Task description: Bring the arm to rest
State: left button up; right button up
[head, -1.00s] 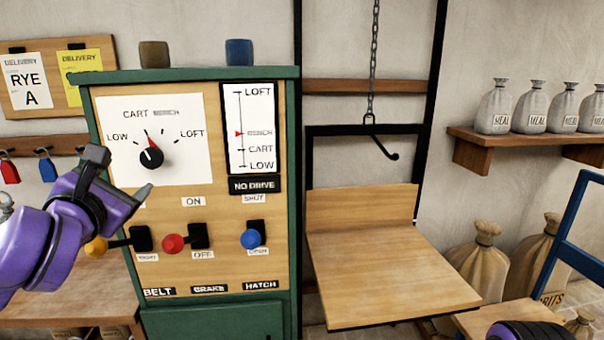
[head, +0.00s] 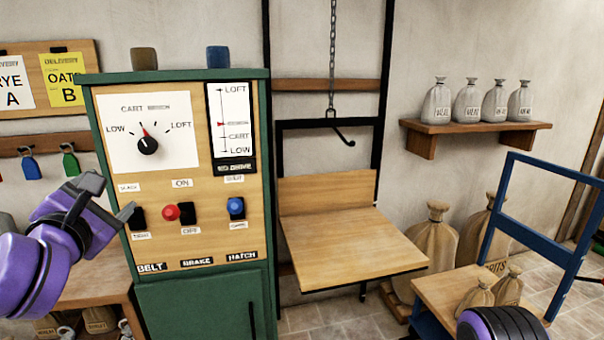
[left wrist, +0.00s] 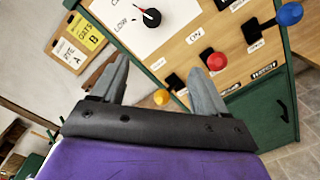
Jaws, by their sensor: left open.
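My left gripper (head: 112,197) is purple and dark grey and stands in front of the lower left of the control panel (head: 225,190). Its jaws are open with nothing between them; it also shows in the left wrist view (left wrist: 156,68). The yellow belt knob (left wrist: 161,97) shows beyond the fingers there, and in the head view my gripper hides it. Whether a finger touches the panel I cannot tell. My right gripper is out of view; only a purple and black part of my right arm shows at bottom right in the head view.
The panel has a red brake knob (head: 171,212), a blue hatch knob (head: 236,206) and a black dial (head: 148,146). A wooden hoist platform (head: 350,250) under a chain hook stands to the right. A blue-framed cart (head: 565,180) with small sacks is at far right.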

pick_arm(q)
jog(key=w+d+f+m+g+h, duration=0.1)
jog(key=d+f+m+g, duration=0.2)
jog(key=f, duration=0.6)
jog(key=w+d+f+m+h, duration=0.15)
jog(key=d+f+m, duration=0.3)
jog(key=f, duration=0.45)
jog(key=s+d+f+m+g, duration=0.1)
jog(key=s+f+m+g, duration=0.15)
jog(key=f, duration=0.75)
jog(key=s+d+f+m+g, duration=0.1)
jog(key=s+f+m+g, duration=0.2)
jog(key=f, duration=0.8)
jog(key=s+a+f+m+g+y, duration=0.1)
jog(key=s+a+f+m+g, duration=0.2)
jog(key=s+f, duration=0.6)
jog(key=s+a+f+m+g+y, duration=0.1)
jog(key=s+a+f+m+g, duration=0.2)
jog(key=s+f, duration=0.7)
jog(key=s+a+m, duration=0.1)
jog(key=s+m, duration=0.1)
jog(key=s, duration=0.6)
jog(key=shift+a+f, duration=0.15)
jog(key=shift+f, duration=0.1)
jog(key=shift+y, duration=0.25)
